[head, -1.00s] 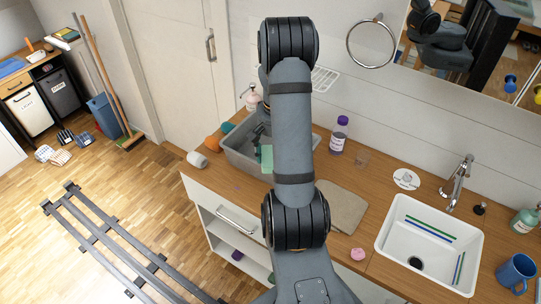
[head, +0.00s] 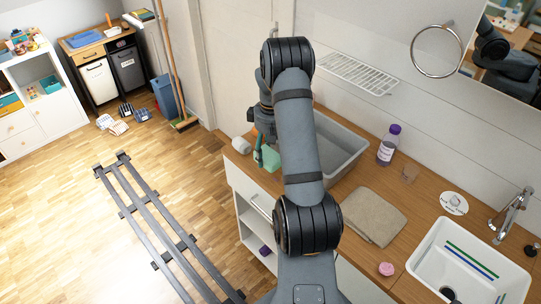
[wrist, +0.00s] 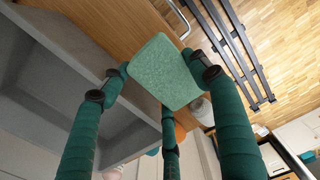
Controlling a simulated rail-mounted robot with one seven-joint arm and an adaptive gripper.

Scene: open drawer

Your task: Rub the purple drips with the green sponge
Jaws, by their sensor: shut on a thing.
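The green sponge (wrist: 165,72) is a light green speckled block. My gripper (wrist: 158,80) is shut on it, with dark green fingers on both sides and a third finger below it in the wrist view. In the head view, the sponge (head: 268,158) hangs in my gripper (head: 262,148), just left of the grey tub (head: 345,150), near the counter's front edge. It seems to be above the counter; I cannot tell whether it touches. I cannot make out purple drips in either view; my arm hides part of the counter and tub.
A white roll (head: 241,146) lies on the counter left of my gripper. An orange item (wrist: 180,132) is partly hidden behind a finger.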

